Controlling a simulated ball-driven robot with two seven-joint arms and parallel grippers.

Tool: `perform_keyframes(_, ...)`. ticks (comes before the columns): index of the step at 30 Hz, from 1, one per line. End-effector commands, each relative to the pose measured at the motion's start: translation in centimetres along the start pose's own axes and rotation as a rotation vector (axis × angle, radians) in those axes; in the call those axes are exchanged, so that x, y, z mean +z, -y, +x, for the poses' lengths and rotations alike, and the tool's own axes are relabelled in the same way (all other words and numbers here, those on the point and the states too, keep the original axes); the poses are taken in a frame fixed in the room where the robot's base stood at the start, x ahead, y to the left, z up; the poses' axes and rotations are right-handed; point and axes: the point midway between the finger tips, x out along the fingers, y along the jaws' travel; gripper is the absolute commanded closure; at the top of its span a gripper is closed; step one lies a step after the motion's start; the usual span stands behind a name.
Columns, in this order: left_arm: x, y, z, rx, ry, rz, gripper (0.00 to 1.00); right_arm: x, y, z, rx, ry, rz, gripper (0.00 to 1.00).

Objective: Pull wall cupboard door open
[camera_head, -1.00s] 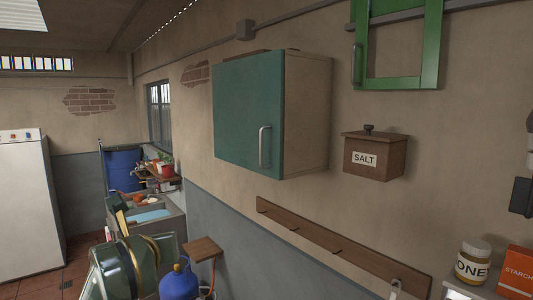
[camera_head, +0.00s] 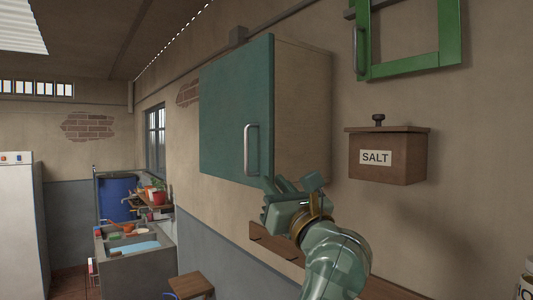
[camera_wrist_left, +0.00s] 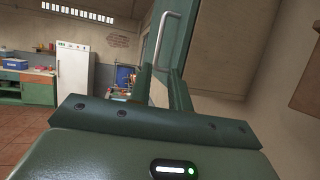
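The wall cupboard's teal door (camera_head: 225,115) looks shut against its beige box (camera_head: 303,100). Its upright metal bar handle (camera_head: 250,149) is near the door's lower right edge. My left gripper (camera_head: 278,184) is just below and right of the handle, by the door's lower corner. In the left wrist view, the left gripper's two fingers (camera_wrist_left: 162,74) stand apart with nothing held between them. The handle (camera_wrist_left: 163,36) shows above and between them, with the door (camera_wrist_left: 183,40) beside it. Contact with the door cannot be told. My right gripper is not in view.
A wooden salt box (camera_head: 388,158) hangs right of the cupboard, below a green frame (camera_head: 448,40). A wooden rail (camera_head: 275,241) runs along the wall under the cupboard. A small wooden stool or shelf (camera_head: 190,284) is low down. Left of the cupboard is open air.

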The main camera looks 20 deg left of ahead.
Motion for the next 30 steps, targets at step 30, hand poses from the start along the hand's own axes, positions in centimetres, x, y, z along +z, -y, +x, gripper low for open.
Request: perform_keyframes(30,-0.1,0.0,16.2,-0.003,-0.003,-0.008,0.81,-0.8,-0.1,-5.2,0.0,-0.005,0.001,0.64)
